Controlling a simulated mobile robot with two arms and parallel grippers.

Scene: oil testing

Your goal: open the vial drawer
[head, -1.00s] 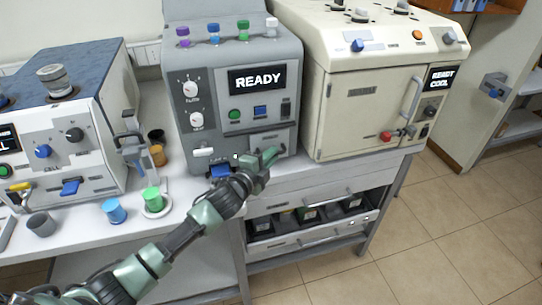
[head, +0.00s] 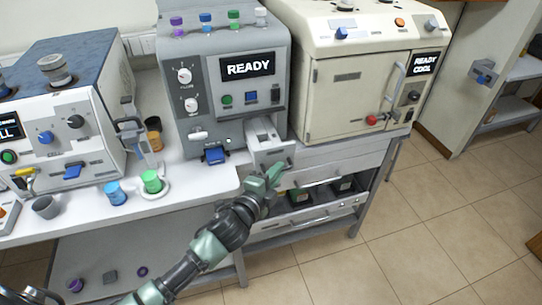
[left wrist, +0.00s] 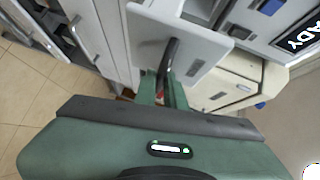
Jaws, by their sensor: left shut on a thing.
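The vial drawer (head: 263,132) stands pulled out from the lower right front of the grey machine (head: 230,100), whose screen reads READY. Its pale front panel and dark handle (left wrist: 170,52) show in the left wrist view. My left gripper (head: 272,174) is at the front of this drawer; its green fingers are shut on the handle. The fingers show again in the left wrist view (left wrist: 163,88). The inside of the drawer is only partly seen; I cannot tell what it holds. My right gripper is not in view.
A cream machine (head: 355,90) stands to the right. A blue cup (head: 116,193) and a green cup (head: 151,182) stand on the bench at left. Below, a cabinet drawer (head: 315,219) holding dark containers is open. The floor (head: 440,220) at right is clear.

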